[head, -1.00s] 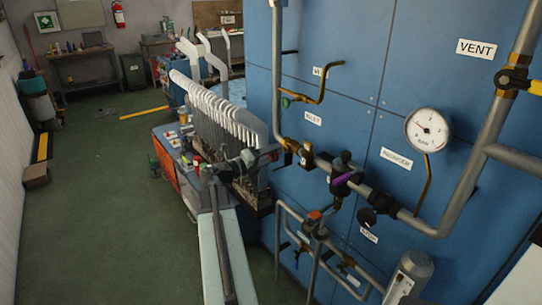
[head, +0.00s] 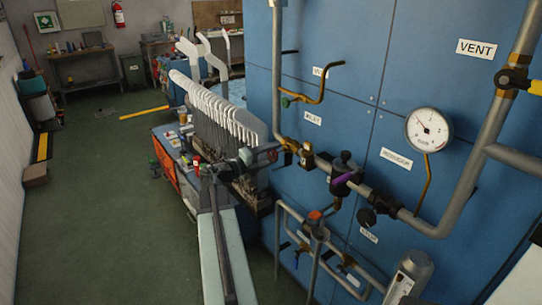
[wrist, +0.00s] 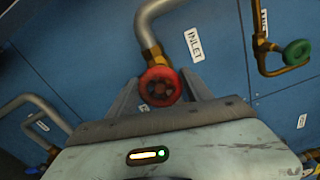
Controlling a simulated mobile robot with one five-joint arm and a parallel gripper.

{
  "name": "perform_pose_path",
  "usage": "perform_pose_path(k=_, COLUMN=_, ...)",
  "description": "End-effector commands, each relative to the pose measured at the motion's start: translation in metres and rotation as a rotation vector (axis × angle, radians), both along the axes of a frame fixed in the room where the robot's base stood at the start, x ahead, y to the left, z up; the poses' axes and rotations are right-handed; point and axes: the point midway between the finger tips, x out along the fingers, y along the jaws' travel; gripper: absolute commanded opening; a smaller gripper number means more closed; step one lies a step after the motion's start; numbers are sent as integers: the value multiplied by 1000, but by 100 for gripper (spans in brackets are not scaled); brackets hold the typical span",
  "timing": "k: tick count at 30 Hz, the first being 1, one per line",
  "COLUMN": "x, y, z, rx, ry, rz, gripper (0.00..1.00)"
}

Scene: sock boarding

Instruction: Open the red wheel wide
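The red wheel (wrist: 160,87) shows in the middle of the wrist view, on a brass fitting at the end of a grey pipe by the INLET label. My gripper (wrist: 161,82) is open, one finger on each side of the wheel. The fingertips are close to the rim; I cannot tell whether they touch it. In the head view, my gripper (head: 272,152) is at the brass fitting (head: 290,145) on the blue panel.
A green wheel (wrist: 297,52) on a brass pipe is at the upper right in the wrist view. Right of my gripper are a purple-handled valve (head: 345,180) and a pressure gauge (head: 428,130). A rack of white forms (head: 215,105) stands behind my arm.

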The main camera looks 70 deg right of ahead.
Motion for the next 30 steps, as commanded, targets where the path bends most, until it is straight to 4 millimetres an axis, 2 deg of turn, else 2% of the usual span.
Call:
perform_pose_path(k=11, x=0, y=2, z=-1, rx=0, ry=-3, rz=-4, gripper=77)
perform_pose_path(k=14, x=6, y=11, z=-1, rx=1, ry=-3, rz=-1, gripper=77)
perform_pose_path(k=22, x=35, y=54, z=-1, rx=1, ry=-3, rz=0, gripper=77)
perform_pose_path(k=26, x=42, y=65, z=-1, rx=0, ry=-3, rz=-3, gripper=77)
perform_pose_path(k=30, x=44, y=67, z=-1, rx=0, ry=-3, rz=-3, gripper=77)
